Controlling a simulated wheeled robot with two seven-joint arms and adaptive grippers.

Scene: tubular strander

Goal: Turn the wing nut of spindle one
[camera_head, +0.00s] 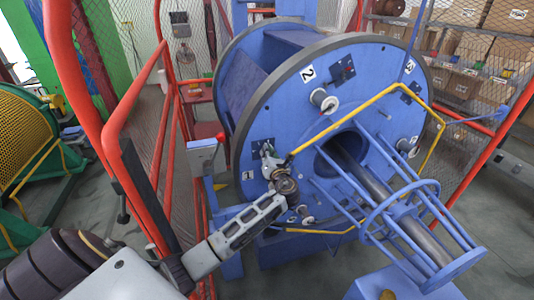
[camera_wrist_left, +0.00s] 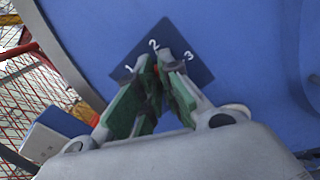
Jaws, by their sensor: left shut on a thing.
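The big blue disc (camera_head: 290,95) of the strander fills the middle of the head view. My left arm reaches it from the lower left, and my left gripper (camera_head: 268,153) is at the disc's lower left, beside the label 1. In the left wrist view, the green-padded fingers of this gripper (camera_wrist_left: 160,72) are closed together over a dark plate (camera_wrist_left: 192,62) marked 1, 2, 3. They are shut on the small wing nut, which is mostly hidden; a bit of red shows between the tips. Its exact angle cannot be told. My right gripper is not in view.
A yellow bent rail (camera_head: 345,120) and a blue tube cage (camera_head: 415,215) stand just right of the gripper. A red guard frame (camera_head: 125,150) is close to my left arm. A red-knobbed lever (camera_head: 220,138) is left of the disc. Shelves with boxes stand at the back right.

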